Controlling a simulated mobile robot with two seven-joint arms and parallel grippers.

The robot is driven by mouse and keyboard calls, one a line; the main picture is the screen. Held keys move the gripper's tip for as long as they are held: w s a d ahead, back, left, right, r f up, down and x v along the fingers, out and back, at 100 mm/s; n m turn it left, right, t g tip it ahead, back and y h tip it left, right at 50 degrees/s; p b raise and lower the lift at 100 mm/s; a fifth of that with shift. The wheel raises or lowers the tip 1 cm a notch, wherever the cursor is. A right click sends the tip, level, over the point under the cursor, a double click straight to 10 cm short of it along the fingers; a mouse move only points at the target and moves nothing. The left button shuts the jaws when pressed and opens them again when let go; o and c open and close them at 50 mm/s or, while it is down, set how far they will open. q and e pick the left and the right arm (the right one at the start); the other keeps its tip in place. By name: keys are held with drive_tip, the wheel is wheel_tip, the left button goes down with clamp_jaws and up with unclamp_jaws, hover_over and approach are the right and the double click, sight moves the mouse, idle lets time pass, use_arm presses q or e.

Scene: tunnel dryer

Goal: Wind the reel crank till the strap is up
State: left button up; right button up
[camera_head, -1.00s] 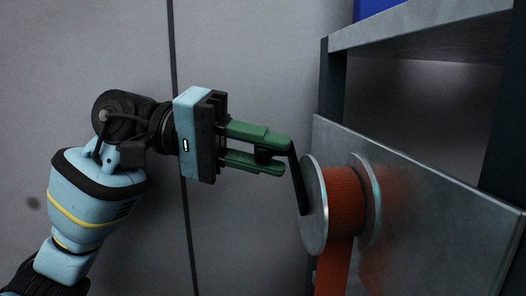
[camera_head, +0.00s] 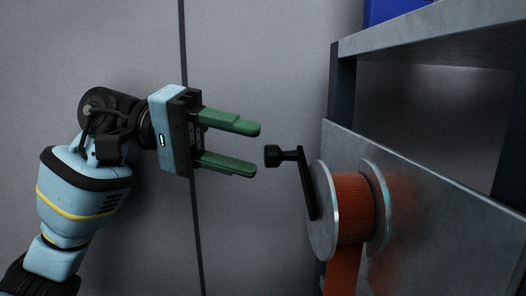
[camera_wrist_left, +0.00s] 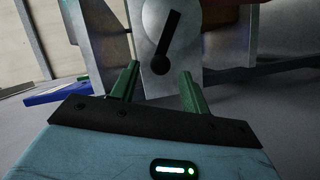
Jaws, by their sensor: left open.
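The reel (camera_head: 322,212) is a grey-flanged spool on a metal plate, wound with an orange strap (camera_head: 352,208) that hangs down below it. Its black crank (camera_head: 308,184) points up from the hub, and the crank's knob (camera_head: 272,156) sticks out to the left. My left gripper (camera_head: 258,150) is open and empty, with its green fingers just left of the knob and apart from it. In the left wrist view the crank (camera_wrist_left: 167,40) shows ahead, with its knob (camera_wrist_left: 160,66) between and beyond the open fingers (camera_wrist_left: 158,85). My right gripper is not in view.
The metal plate (camera_head: 440,215) carries the reel under a grey shelf (camera_head: 430,32) with dark posts. A blue object (camera_head: 395,10) rests on the shelf. A grey panelled wall (camera_head: 270,70) stands behind, with free room around the left gripper.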

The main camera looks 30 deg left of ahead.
use_arm(q)
drive_tip(key=shift+v, duration=1.45)
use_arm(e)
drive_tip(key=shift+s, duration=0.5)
